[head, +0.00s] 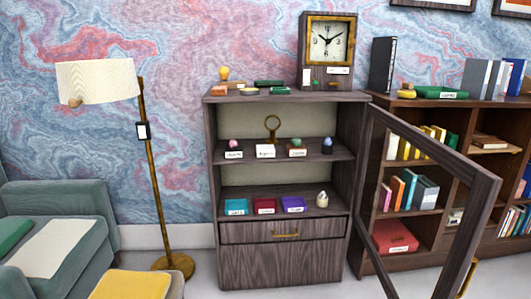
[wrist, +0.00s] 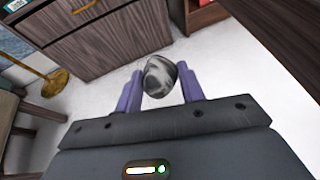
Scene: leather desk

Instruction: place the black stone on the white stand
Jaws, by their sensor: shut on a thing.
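My gripper (wrist: 160,80) shows only in the wrist view, its two purple fingers shut on the black stone (wrist: 159,74). The stone is dark and rounded with pale grey-white streaks, and it is held clear above a pale floor. In the head view, a small white block with a label (head: 265,152) stands on the cabinet's upper shelf, below a brass ring; it looks like the white stand, and I see no stone on it. Neither my gripper nor the black stone shows in the head view.
The cabinet's (head: 286,188) glass door (head: 428,165) is swung open to the right. A pink stone (head: 233,143), a green stone (head: 297,142) and a blue stone (head: 327,142) share the upper shelf. Coloured boxes and a pale egg-shaped thing (head: 322,199) stand below. A lamp (head: 155,180) stands left.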

